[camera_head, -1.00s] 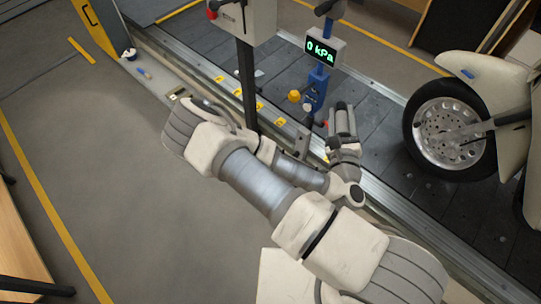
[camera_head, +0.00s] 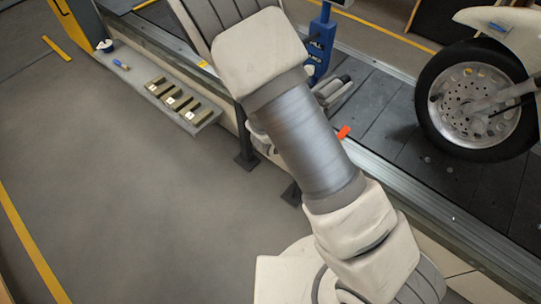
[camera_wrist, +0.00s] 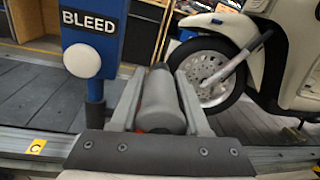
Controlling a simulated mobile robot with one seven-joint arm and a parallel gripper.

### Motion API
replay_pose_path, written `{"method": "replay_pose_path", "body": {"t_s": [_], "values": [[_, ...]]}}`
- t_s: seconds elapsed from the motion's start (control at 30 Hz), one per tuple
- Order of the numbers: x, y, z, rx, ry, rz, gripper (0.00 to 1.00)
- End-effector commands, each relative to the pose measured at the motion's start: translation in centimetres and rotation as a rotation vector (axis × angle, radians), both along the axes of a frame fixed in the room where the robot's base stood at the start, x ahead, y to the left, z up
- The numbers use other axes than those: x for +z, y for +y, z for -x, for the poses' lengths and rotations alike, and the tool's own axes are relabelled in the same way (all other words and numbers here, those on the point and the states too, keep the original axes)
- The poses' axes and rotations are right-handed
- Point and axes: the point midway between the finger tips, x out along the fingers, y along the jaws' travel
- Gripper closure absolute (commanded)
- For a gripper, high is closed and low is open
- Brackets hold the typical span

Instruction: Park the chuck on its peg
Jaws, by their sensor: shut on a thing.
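In the wrist view, my gripper (camera_wrist: 160,76) has its two fingers on either side of a grey cylinder with a dark end, which I take to be the chuck (camera_wrist: 162,105). A little orange shows beside its left side. In the head view, my gripper (camera_head: 332,92) is partly hidden behind my arm, beside the blue post (camera_head: 319,42). An orange piece (camera_head: 343,131) shows just below it; I cannot tell what it belongs to. The blue post's box, marked BLEED, with a white round knob (camera_wrist: 82,60), stands left of my gripper in the wrist view. I cannot make out the peg.
A motor scooter's wheel (camera_head: 470,100) stands on the slat conveyor (camera_head: 385,110) at the right. A ledge with several small labelled blocks (camera_head: 173,101) runs along the conveyor's near side. The floor at left is clear.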

Motion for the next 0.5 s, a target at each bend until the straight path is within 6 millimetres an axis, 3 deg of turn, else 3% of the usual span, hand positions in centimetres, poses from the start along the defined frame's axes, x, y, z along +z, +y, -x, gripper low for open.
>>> {"method": "replay_pose_path", "body": {"t_s": [0.03,0.13,0.27,0.5], "values": [[-1.4,0.5,-0.1,-0.021,-0.01,-0.009,1.0],[-3.3,2.2,0.2,-0.053,-0.025,-0.024,1.0],[-6.2,6.3,1.5,-0.035,-0.049,-0.046,1.0],[-11.6,13.4,5.9,0.07,-0.092,-0.094,1.0]]}}
